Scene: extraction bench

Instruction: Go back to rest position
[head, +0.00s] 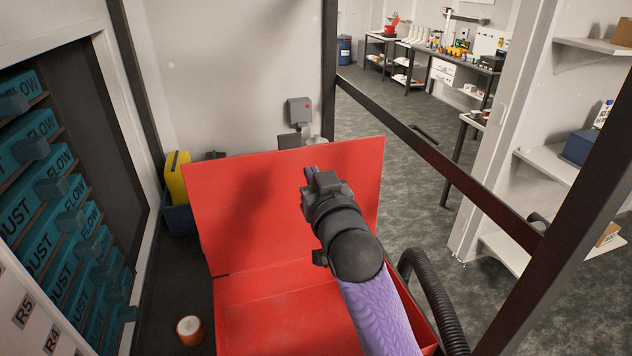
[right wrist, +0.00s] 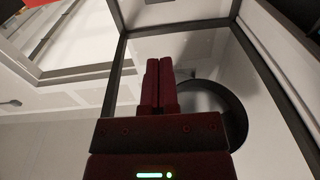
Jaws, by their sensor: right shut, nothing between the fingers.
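My right gripper (head: 310,170) is in the middle of the head view, in front of the raised lid of a red box (head: 240,190). Its arm comes in from the bottom right over the box. In the right wrist view the two fingers of my right gripper (right wrist: 159,68) lie side by side, shut, with nothing between them. The wrist view looks toward pale walls and dark frame bars. My left gripper does not show in the head view.
Teal filter boxes (head: 45,190) labelled FLOW and DUST fill a rack at left. A yellow item (head: 177,178) stands in a blue bin behind the red box. An orange-and-white roll (head: 189,330) lies on the floor. Dark frame bars (head: 450,170) and a black hose (head: 435,295) are at right.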

